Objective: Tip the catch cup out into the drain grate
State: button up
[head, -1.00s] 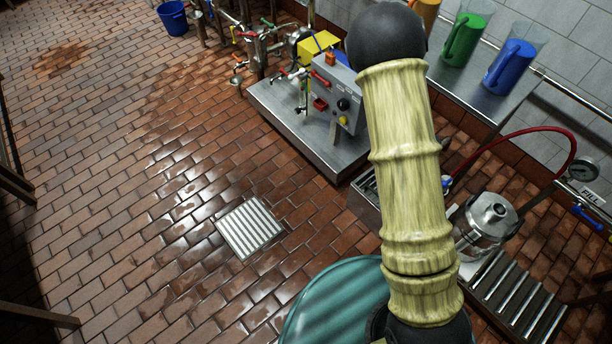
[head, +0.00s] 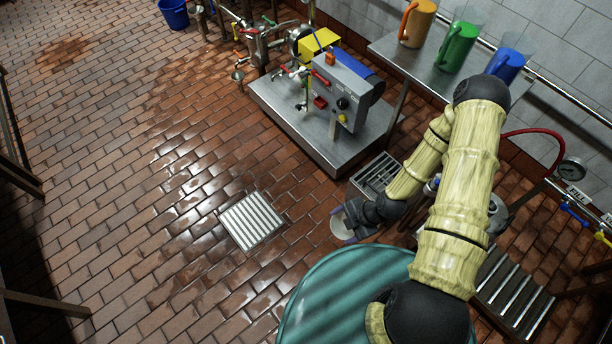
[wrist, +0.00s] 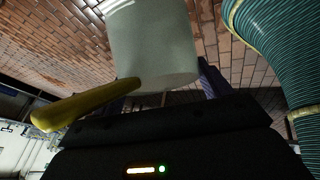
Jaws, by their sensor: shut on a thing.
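The catch cup (head: 342,227) shows as a pale round shape at my gripper in the head view. In the wrist view it is a whitish cup (wrist: 155,45) with a yellow handle (wrist: 85,106) sticking out to the left. My gripper (head: 349,217) is shut on the cup and holds it above the floor. Most of my fingers are hidden behind the cup in the wrist view. I cannot tell what is in the cup. The drain grate (head: 252,222), a light slatted square in the brick floor, lies to the left of the cup, with a clear gap between them.
A steel platform (head: 290,115) with a grey control box (head: 340,97) and pipework stands behind. A slatted tray (head: 376,176) is just behind my gripper. Orange, green and blue jugs stand on a shelf (head: 440,80) at back right. Wet floor around the grate is clear.

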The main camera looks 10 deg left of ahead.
jog(key=s+a+r+g+y+p, duration=0.2)
jog(key=a+r+g+y, duration=0.15)
jog(key=a+r, duration=0.35)
jog(key=w+a+r+m+g+y+p, duration=0.1)
jog(key=w+a+r, duration=0.1)
jog(key=r, duration=0.4)
jog(key=w+a+r+m+g+y+p, duration=0.1)
jog(key=w+a+r+y, duration=0.1)
jog(key=r, duration=0.4)
jog(key=shift+w+a+g+p, duration=0.25)
jog(key=shift+a+g+p, duration=0.1)
jog(key=shift+a+p, duration=0.1)
jog(key=shift+f, duration=0.1)
